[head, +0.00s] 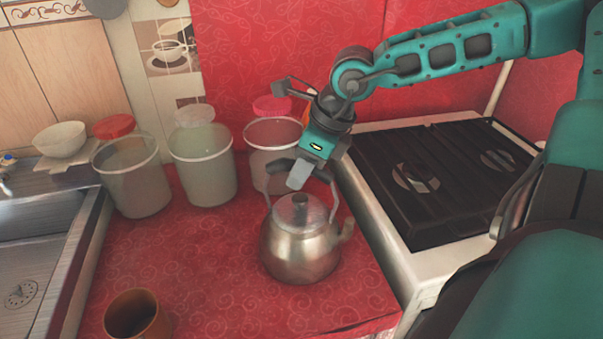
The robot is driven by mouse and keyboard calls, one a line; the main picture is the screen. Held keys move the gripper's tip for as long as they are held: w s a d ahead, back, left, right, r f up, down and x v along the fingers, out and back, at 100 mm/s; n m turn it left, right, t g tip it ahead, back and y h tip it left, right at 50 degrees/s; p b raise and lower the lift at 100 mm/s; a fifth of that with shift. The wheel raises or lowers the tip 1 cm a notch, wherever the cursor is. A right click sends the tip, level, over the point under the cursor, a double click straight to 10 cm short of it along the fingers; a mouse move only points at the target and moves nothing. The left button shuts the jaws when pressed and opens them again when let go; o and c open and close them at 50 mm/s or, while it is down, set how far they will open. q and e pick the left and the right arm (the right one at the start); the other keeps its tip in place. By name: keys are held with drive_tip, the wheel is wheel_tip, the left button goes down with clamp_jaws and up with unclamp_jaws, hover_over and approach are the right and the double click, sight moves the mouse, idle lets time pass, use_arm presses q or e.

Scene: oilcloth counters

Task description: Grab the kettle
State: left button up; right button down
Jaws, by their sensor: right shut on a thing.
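A metal kettle (302,251) with a lid and a raised handle stands upright on the red oilcloth counter (215,285). Its spout points right, toward the stove. My right gripper (299,181) comes down from above and is shut on the top of the kettle's handle. The gripper fingers hide part of the handle. The kettle appears to rest on the counter. My left gripper is not in view.
Several lidded containers (133,185) stand behind the kettle against the wall. A brown cup (137,316) is at the front left. A sink (35,265) is at left, with a white bowl (60,140) behind it. A stove (430,180) adjoins the counter at right.

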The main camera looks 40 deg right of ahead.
drive_tip(key=shift+w+r, duration=0.1)
drive_tip(key=shift+r, duration=0.15)
